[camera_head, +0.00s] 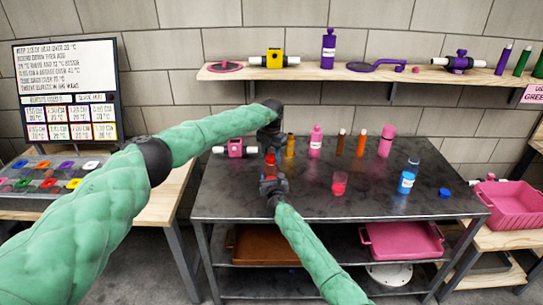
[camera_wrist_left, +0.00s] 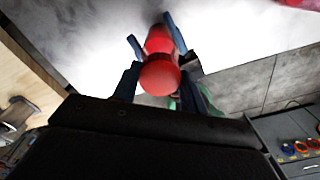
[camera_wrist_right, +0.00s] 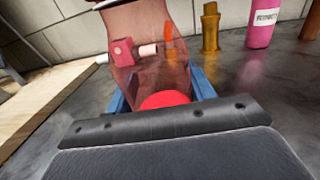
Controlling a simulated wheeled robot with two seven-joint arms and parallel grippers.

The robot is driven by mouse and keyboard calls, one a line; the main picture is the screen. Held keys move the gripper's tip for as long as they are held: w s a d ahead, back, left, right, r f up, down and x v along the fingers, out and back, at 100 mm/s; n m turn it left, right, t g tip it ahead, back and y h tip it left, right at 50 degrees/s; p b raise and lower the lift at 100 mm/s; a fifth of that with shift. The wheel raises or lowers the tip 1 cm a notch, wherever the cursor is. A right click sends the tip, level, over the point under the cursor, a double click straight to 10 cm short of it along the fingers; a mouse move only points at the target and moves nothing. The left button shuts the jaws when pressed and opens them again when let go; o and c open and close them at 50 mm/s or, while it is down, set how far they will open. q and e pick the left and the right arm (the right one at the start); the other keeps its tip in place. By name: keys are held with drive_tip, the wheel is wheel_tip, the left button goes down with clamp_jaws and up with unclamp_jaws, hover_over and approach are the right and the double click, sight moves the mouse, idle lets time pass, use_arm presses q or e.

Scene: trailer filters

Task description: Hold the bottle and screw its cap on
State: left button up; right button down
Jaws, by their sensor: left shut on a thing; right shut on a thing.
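A translucent red bottle (camera_wrist_right: 150,65) stands upright in the right wrist view, with bright red liquid low in it. My right gripper (camera_wrist_right: 160,95) is shut on it, blue fingers on both sides. My left gripper (camera_head: 270,148) points down from above, over the bottle in the head view (camera_head: 269,170). In the left wrist view it is shut on a round red cap (camera_wrist_left: 160,77), with more red just beyond it. The cap is at the bottle's top; whether it is seated on the thread is hidden by the fingers.
A blue cap (camera_head: 445,193) lies at the right. A pink valve part (camera_head: 235,148) is behind left. The table's front right is clear.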

use_arm(q)
drive_tip(key=shift+a+m, duration=0.1)
drive_tip(key=shift+m, duration=0.7)
drive_tip(key=o, duration=1.1)
drive_tip(key=shift+r, duration=2.25)
drive_tip(key=shift+r, duration=0.1)
drive_tip(key=shift+c, duration=0.4)
drive_tip(key=shift+r+n, duration=1.65)
drive_tip(key=shift+n, duration=0.25)
drive_tip(key=shift+f, duration=0.1)
